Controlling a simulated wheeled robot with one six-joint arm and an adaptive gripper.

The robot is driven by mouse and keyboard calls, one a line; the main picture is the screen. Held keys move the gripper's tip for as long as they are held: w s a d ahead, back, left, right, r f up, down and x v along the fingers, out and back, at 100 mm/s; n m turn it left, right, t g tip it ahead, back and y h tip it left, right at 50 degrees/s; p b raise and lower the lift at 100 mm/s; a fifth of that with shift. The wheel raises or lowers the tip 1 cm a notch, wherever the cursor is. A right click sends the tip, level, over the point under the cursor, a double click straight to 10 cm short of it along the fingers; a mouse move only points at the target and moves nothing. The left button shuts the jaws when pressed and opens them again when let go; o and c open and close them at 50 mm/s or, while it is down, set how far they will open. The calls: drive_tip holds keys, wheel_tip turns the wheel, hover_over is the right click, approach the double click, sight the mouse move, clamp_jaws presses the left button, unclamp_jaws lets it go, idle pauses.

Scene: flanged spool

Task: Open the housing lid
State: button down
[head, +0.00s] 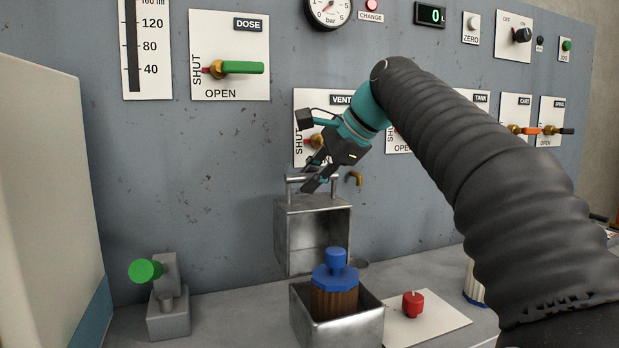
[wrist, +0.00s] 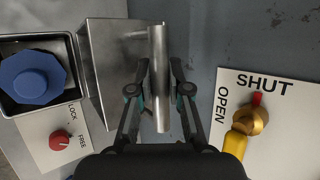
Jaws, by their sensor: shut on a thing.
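The housing (head: 343,333) is an open metal box on the bench; it also shows in the wrist view (wrist: 10,42). Its metal lid (head: 292,232) stands upright behind it, hollow side to the front, clear of the opening. My gripper (head: 318,180) is shut on the bar handle (head: 294,180) at the lid's upper end. In the wrist view, the fingers (wrist: 160,85) close on both sides of the handle (wrist: 160,48), beside the lid (wrist: 105,65). A ribbed brown cartridge (head: 334,302) with a blue cap (head: 336,277) sits in the housing.
A red knob (head: 412,305) on a white LOCK/FREE plate (head: 440,320) lies right of the housing. A green-knobbed fixture (head: 168,322) stands left. The wall panel behind carries valves, including the VENT valve (head: 316,141) close to my gripper.

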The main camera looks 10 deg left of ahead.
drive_tip(key=c, duration=1.1)
unclamp_jaws()
drive_tip(key=shift+w+d, duration=0.15)
drive_tip(key=shift+d, duration=0.15)
drive_tip(key=shift+a, duration=0.25)
drive_tip(key=v, duration=1.2)
